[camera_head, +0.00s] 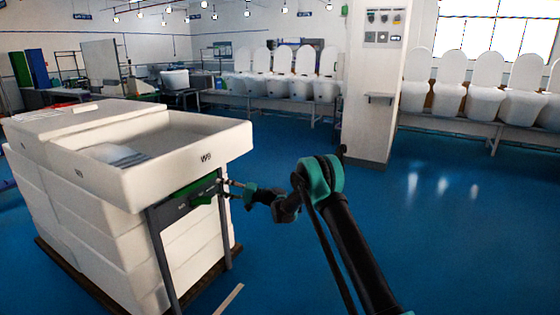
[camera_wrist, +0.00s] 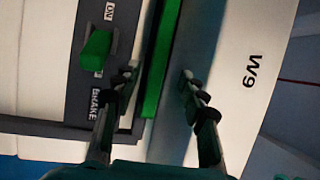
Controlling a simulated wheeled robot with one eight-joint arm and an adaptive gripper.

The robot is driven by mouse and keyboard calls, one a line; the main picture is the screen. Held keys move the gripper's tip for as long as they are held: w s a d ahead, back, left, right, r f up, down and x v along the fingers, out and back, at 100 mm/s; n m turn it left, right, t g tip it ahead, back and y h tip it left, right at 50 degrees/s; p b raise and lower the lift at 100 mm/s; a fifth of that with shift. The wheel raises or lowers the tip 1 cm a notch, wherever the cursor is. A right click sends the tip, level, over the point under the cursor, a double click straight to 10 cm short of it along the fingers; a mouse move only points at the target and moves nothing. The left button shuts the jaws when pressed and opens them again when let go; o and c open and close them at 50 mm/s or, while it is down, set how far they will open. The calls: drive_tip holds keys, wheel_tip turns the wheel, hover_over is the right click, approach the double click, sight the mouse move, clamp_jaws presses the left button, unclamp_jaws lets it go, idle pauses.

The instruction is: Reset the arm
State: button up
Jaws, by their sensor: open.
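My gripper (camera_head: 226,189) is at the end of my arm, which reaches from the lower right toward the front of a white tub stack. In the wrist view my gripper (camera_wrist: 158,78) is open, its two fingers apart with nothing held between them. A long green bar (camera_wrist: 163,60) runs between the fingers in that picture; I cannot tell whether they touch it. To the left is a dark panel (camera_wrist: 70,85) with a green switch (camera_wrist: 97,50) and the labels "ON" and "BRAKE".
The top white tub (camera_head: 185,170), marked W9, stands close to my gripper on the left. A dark frame leg (camera_head: 162,260) is below it. A white pillar (camera_head: 370,110) and rows of white toilets (camera_head: 488,100) stand behind. Blue floor (camera_head: 460,240) is clear to the right.

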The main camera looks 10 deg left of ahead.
drive_tip(key=s+d+r+t+h, duration=0.2)
drive_tip(key=s+d+h, duration=0.4)
drive_tip(key=d, duration=0.7)
drive_tip(key=s+d+r+t+h, duration=0.1)
drive_tip(key=s+d+r+h, duration=0.25)
drive_tip(key=s+d, duration=0.75)
drive_tip(key=s+d+f+h, duration=0.3)
drive_tip(key=s+d, duration=0.5)
drive_tip(key=d, duration=0.2)
drive_tip(key=s+d+f+h, duration=0.4)
drive_tip(key=s+d, duration=0.5)
drive_tip(key=d, duration=0.2)
drive_tip(key=s+d+f+m+t+h, duration=0.1)
drive_tip(key=s+d+f+h, duration=0.2)
drive_tip(key=s+d, duration=0.6)
drive_tip(key=shift+s+d+f, duration=0.15)
drive_tip(key=shift+s+d, duration=0.05)
drive_tip(key=shift+d, duration=0.6)
drive_tip(key=shift+a, duration=0.15)
